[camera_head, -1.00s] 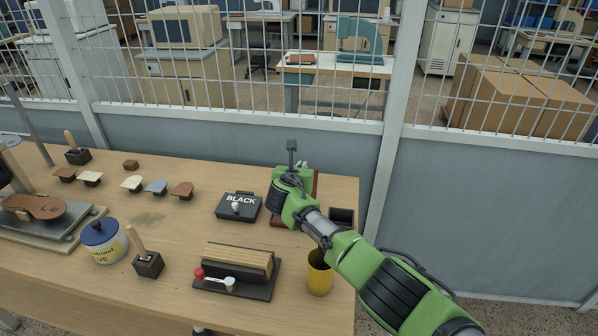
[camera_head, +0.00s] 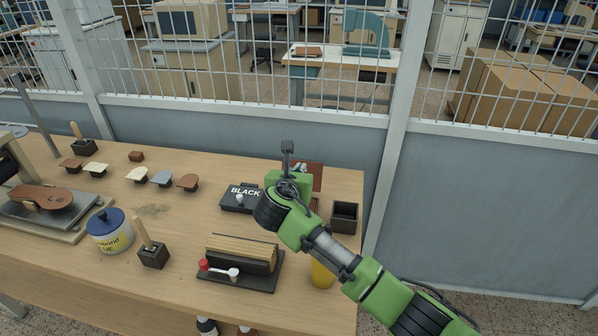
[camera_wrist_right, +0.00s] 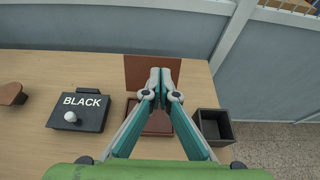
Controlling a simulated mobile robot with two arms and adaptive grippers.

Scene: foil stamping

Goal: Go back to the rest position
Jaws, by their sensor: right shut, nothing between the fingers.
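My right gripper (camera_wrist_right: 160,85) shows in the right wrist view with its fingers together and nothing between them. It is in front of an open reddish-brown case, whose raised lid (camera_wrist_right: 138,72) and base (camera_wrist_right: 158,125) show behind and between the fingers. In the head view my right wrist (camera_head: 287,190) is over the right part of the wooden table (camera_head: 215,165), partly covering the case (camera_head: 316,174); the fingertips are hidden there. My left gripper is not in view.
The BLACK box (camera_head: 238,200) is left of my wrist, and an open dark bin (camera_head: 344,215) is right of it. A yellow cup (camera_head: 320,274) is partly behind my arm. A mesh fence (camera_head: 235,110) runs behind the table.

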